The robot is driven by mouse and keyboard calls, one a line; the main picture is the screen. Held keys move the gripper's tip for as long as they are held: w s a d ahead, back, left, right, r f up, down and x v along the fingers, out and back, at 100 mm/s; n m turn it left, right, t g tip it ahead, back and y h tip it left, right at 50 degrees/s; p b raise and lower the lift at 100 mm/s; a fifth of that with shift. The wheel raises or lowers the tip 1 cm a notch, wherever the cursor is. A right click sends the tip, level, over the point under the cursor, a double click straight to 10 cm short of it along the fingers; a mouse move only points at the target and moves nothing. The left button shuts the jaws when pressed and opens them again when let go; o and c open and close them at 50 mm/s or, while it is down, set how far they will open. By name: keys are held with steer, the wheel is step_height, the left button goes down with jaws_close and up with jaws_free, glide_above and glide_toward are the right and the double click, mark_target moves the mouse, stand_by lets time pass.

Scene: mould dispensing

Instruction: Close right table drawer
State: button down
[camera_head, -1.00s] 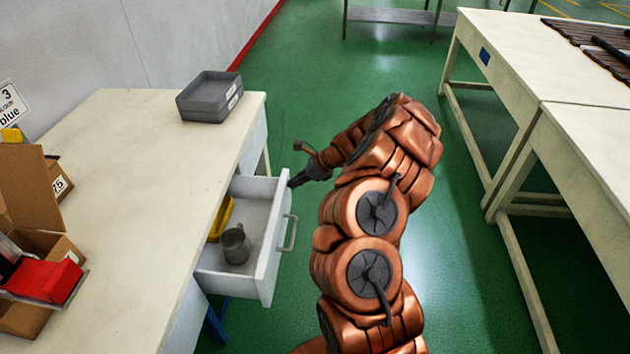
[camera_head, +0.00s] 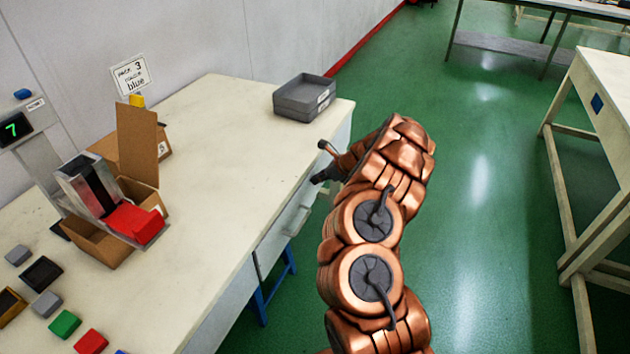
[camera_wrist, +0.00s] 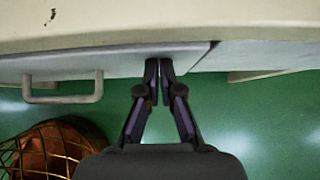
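The right table drawer (camera_head: 297,215) sits under the table top (camera_head: 215,170), and its front looks flush with the table's side in the head view. In the wrist view the drawer front (camera_wrist: 115,62) lies along the table edge, with its grey handle (camera_wrist: 62,98) to the left. My gripper (camera_wrist: 159,62) has its two fingertips close together, with nothing visible between them. The tips are at the drawer front near its right end and appear to touch it. In the head view my gripper (camera_head: 322,178) is beside the table's right side, partly hidden by my arm.
A grey tray (camera_head: 304,97) stands at the table's far corner. A cardboard box (camera_head: 140,160), a red container (camera_head: 135,223) and several small coloured blocks are on the left. Another table (camera_head: 600,150) stands at the right, with open green floor between.

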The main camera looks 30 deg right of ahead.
steer(key=shift+w+a+r, duration=0.2)
steer(key=shift+w+a, duration=0.05)
steer(key=shift+a, duration=0.1)
steer(key=s+d+r, duration=0.6)
steer(key=s+d, duration=0.1)
steer(key=s, duration=0.2)
steer(key=shift+s+r, duration=0.25)
steer(key=shift+r, duration=0.1)
